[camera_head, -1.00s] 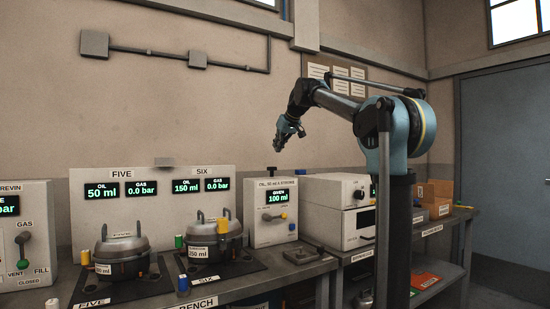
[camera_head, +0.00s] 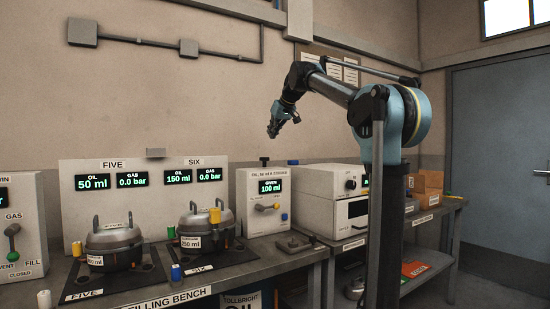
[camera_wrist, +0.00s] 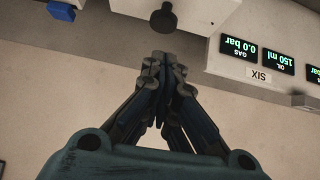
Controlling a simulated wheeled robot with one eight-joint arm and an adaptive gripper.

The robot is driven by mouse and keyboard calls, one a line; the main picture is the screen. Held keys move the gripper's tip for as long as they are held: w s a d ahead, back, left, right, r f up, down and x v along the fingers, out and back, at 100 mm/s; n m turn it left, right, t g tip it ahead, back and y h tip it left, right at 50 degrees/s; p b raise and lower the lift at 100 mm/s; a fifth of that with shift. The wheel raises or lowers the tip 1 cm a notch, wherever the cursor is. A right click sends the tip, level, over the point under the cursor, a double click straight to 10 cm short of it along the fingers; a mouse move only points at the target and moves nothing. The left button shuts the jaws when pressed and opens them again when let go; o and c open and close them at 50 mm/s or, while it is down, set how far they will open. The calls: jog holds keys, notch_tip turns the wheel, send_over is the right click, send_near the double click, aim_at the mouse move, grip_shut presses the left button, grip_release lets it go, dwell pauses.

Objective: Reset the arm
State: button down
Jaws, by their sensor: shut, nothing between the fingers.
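My gripper (camera_head: 273,131) hangs in the air above the filling bench, in front of the bare wall, pointing down and to the left. Its fingers are together with nothing between them. It also shows in the wrist view (camera_wrist: 160,58), with the fingertips meeting near the oil unit's black knob. My arm (camera_head: 335,88) is raised and bent at the elbow, clear of the bench. Two compressors, one at station five (camera_head: 114,245) and one at station six (camera_head: 205,230), sit on dark pads on the bench, well below my gripper.
The oil dispenser (camera_head: 264,205) reads 100 ml and stands right of station six. A white oven-like unit (camera_head: 335,195) is beside it. Cardboard boxes (camera_head: 428,185) stand on the right bench. A blue-grey door (camera_head: 500,165) is at the far right. The air around my gripper is free.

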jog(key=s+d+f+m+g+h, duration=0.1)
jog(key=s+d+f+m+g, duration=0.1)
jog(key=s+d+f, duration=0.6)
jog(key=s+d+f+m+g+h, duration=0.1)
jog(key=s+d+f, duration=0.6)
jog(key=s+f, duration=1.5)
jog(key=s+d+f+m+g+h, duration=0.2)
jog(key=s+d+f, duration=0.6)
jog(key=s+f, duration=0.8)
notch_tip(320, 180, down, 10)
jog(key=shift+d+r+m+g+h, duration=0.1)
jog(key=shift+d+m+g+h, duration=0.25)
jog(key=shift+m, duration=0.55)
jog(key=shift+w, duration=0.1)
jog(key=shift+w+f, duration=0.2)
jog(key=shift+w, duration=0.25)
